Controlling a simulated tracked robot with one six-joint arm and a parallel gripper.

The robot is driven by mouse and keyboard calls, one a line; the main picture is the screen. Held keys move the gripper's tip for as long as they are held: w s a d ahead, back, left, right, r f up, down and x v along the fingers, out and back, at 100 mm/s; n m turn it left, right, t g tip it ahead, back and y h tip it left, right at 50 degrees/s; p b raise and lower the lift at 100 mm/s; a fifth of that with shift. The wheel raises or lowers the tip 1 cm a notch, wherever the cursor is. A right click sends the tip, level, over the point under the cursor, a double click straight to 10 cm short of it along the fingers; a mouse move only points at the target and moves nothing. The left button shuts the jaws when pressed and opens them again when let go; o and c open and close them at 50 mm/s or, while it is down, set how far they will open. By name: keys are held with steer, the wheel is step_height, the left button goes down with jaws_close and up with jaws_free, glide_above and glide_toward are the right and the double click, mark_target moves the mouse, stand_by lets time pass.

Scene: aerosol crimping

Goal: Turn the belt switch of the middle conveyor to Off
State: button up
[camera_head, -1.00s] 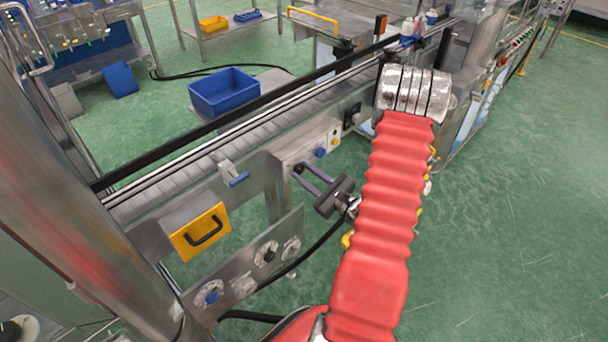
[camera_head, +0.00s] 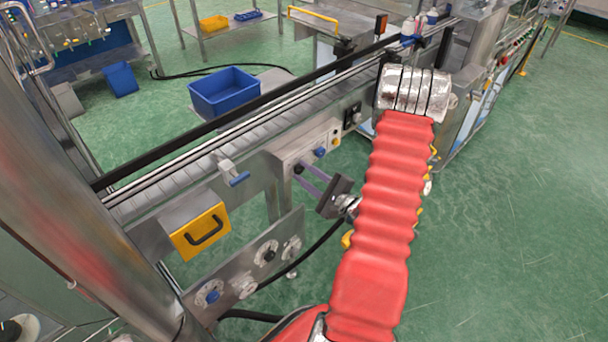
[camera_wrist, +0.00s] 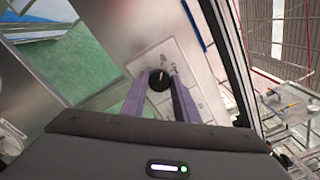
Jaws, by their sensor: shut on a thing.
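The belt switch is a black rotary knob (camera_wrist: 159,80) on a pale plate (camera_wrist: 150,62) on the conveyor's side, with small markings beside it. In the head view the knob (camera_head: 298,169) shows only as a small dark spot at my fingertips. My gripper (camera_wrist: 158,86) has one purple finger on each side of the knob and is shut on it. In the head view my gripper (camera_head: 301,171) reaches the front panel from the right. I cannot read which position the knob points to. The conveyor (camera_head: 225,145) runs diagonally across the head view.
A blue button (camera_head: 320,152) and further small controls sit on the panel just right of the knob. A lower plate carries several dials (camera_head: 268,251). A yellow handled panel (camera_head: 202,231) is to the left. A blue bin (camera_head: 224,92) stands behind. The floor at right is clear.

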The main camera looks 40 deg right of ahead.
steer(key=shift+a+f, duration=0.1)
steer(key=shift+a, duration=0.05)
steer(key=o, duration=1.1)
steer(key=shift+c, duration=0.2)
steer(key=s, duration=1.3)
steer(key=shift+s+d, duration=0.3)
steer(key=shift+s, duration=0.1)
